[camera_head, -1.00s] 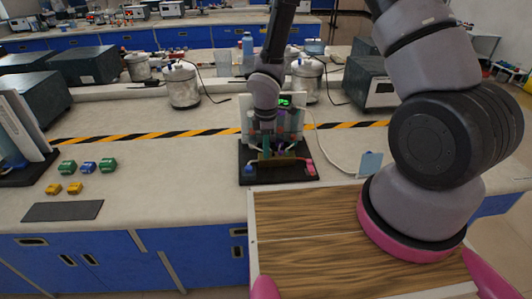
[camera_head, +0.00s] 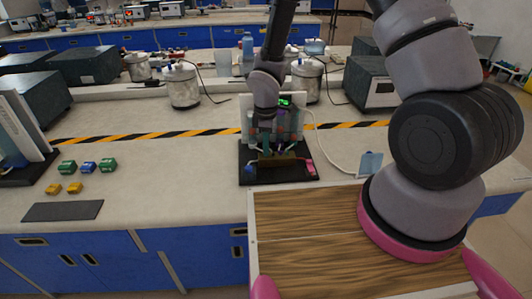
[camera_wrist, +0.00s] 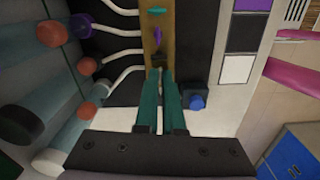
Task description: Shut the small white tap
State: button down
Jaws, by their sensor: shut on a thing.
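My gripper (camera_wrist: 163,74) is shut with its two teal fingers close together over the brown bar (camera_wrist: 150,42) of the bench device. A sliver of pale surface shows between the fingers. The small white tap itself cannot be made out; the fingertips cover that end of the bar. Beyond the fingertips on the same bar are a purple tap (camera_wrist: 158,36) and a green tap (camera_wrist: 157,11). In the head view my gripper (camera_head: 266,150) is low over the brown bar (camera_head: 283,160), on the device's black base (camera_head: 282,177).
A blue knob (camera_wrist: 195,102) is close to the right finger. White tubes (camera_wrist: 118,50) run from the bar to a row of bottles on the left. A pink fitting (camera_head: 310,167) is at the base's right. Bench left of the device is clear up to small coloured blocks (camera_head: 88,167).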

jog(key=m, duration=0.9)
jog(key=shift+m, duration=1.6)
jog(key=m, duration=0.3)
jog(key=c, duration=1.3)
grip_release()
jog(key=shift+m, duration=0.4)
jog(key=shift+c, duration=0.2)
jog(key=shift+r, duration=0.1)
